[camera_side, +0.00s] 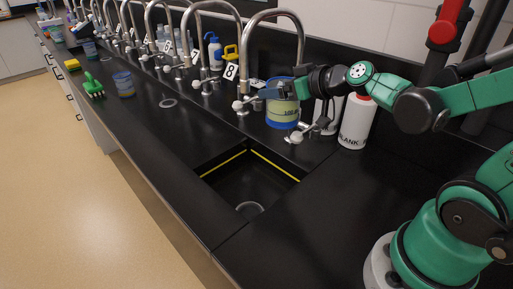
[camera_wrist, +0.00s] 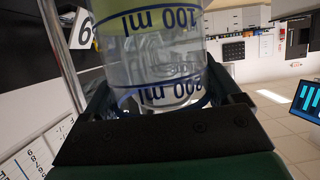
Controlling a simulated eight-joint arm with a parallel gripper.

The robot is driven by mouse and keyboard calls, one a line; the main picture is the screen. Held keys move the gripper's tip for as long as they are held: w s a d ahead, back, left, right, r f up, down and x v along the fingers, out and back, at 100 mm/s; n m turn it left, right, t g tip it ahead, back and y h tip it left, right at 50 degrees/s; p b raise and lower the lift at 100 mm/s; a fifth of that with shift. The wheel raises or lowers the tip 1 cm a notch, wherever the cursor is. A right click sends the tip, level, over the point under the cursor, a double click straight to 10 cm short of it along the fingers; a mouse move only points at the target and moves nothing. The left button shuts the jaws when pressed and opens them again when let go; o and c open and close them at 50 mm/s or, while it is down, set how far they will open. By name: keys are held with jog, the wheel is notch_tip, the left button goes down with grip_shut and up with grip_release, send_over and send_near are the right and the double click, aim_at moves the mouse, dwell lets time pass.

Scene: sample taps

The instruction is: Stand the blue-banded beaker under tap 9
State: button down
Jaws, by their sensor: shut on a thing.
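The blue-banded beaker (camera_side: 284,110) is upright at the back of the counter in the side view, with a yellowish body and blue at its rim and base. My gripper (camera_side: 284,91) is shut on it. In the wrist view the beaker (camera_wrist: 160,60) fills the space between my fingers, with blue rings and inverted volume marks. The nearest gooseneck tap (camera_side: 275,14) arches above and left of the beaker; its number is hidden. I cannot tell whether the beaker touches the counter or is under the spout.
A black sink (camera_side: 248,185) with yellow-edged rim lies in front. A white bottle (camera_side: 357,122) stands close right of the beaker. The number 8 plate (camera_side: 231,72) is to the left. The right front counter is clear.

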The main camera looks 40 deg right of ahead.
jog(key=w+a+f+n+y, duration=0.2)
jog(key=w+a+f, duration=0.4)
jog(key=f, duration=0.2)
jog(key=shift+w+f+y, duration=0.2)
jog(key=shift+f+y, duration=0.1)
jog(key=shift+y, duration=0.1)
jog(key=shift+a, duration=0.1)
jog(key=w, duration=1.8)
jog(key=shift+f, duration=3.3)
jog(key=shift+f, duration=0.1)
grip_release()
